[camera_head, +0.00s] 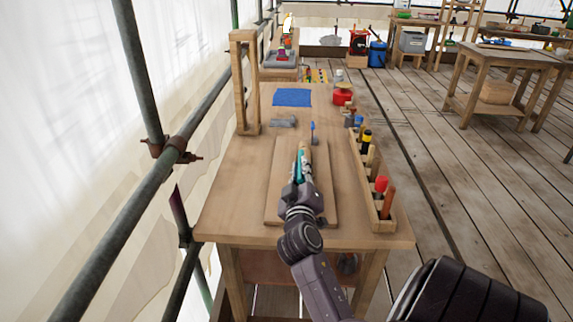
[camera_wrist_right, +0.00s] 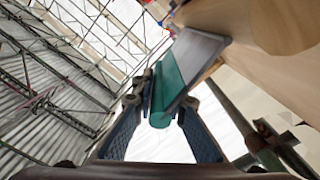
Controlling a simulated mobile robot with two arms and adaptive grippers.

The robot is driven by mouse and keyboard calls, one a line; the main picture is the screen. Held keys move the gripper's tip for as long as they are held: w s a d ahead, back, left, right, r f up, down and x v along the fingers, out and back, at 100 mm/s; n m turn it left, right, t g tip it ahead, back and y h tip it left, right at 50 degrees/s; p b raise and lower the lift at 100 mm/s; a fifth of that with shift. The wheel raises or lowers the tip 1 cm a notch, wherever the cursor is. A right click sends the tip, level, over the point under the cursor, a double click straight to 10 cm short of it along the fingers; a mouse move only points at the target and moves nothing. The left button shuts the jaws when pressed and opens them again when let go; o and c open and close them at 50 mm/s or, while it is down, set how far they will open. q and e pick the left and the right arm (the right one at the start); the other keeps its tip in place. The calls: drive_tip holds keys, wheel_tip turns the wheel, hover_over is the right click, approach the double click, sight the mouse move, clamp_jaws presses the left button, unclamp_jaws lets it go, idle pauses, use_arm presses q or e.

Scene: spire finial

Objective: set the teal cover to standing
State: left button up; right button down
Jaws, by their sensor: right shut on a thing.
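The teal cover (camera_head: 300,166) shows as a narrow teal strip over the wooden board, partly hidden by my right gripper (camera_head: 299,180). In the right wrist view the teal cover (camera_wrist_right: 180,75) is a long piece with a rounded edge, lying tilted between the fingers of my right gripper (camera_wrist_right: 162,108). A flat grey face (camera_wrist_right: 196,60) runs along its side. My right gripper is shut on it. Whether the cover touches the board cannot be told. My left gripper is not in view.
The wooden board (camera_head: 278,200) lies on the workbench (camera_head: 235,195). A long tool tray (camera_head: 383,224) stands at the right. A wooden frame (camera_head: 240,85) rises at the left. A blue mat (camera_head: 292,97) and a grey part (camera_head: 283,122) lie farther back. The bench's left side is clear.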

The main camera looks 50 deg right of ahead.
drive_tip(key=shift+s+d+m, duration=0.5)
drive_tip(key=shift+m, duration=0.3)
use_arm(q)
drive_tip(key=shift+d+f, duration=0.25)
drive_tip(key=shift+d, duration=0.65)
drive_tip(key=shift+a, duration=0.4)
use_arm(e)
drive_tip(key=shift+s+d+f, duration=0.1)
drive_tip(key=shift+f, duration=0.05)
drive_tip(key=c, duration=1.9)
unclamp_jaws()
drive_tip(key=shift+s, duration=0.15)
drive_tip(key=shift+r, duration=0.55)
wheel_tip(320, 180, up, 9)
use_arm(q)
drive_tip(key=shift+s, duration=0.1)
use_arm(e)
drive_tip(key=shift+f, duration=0.1)
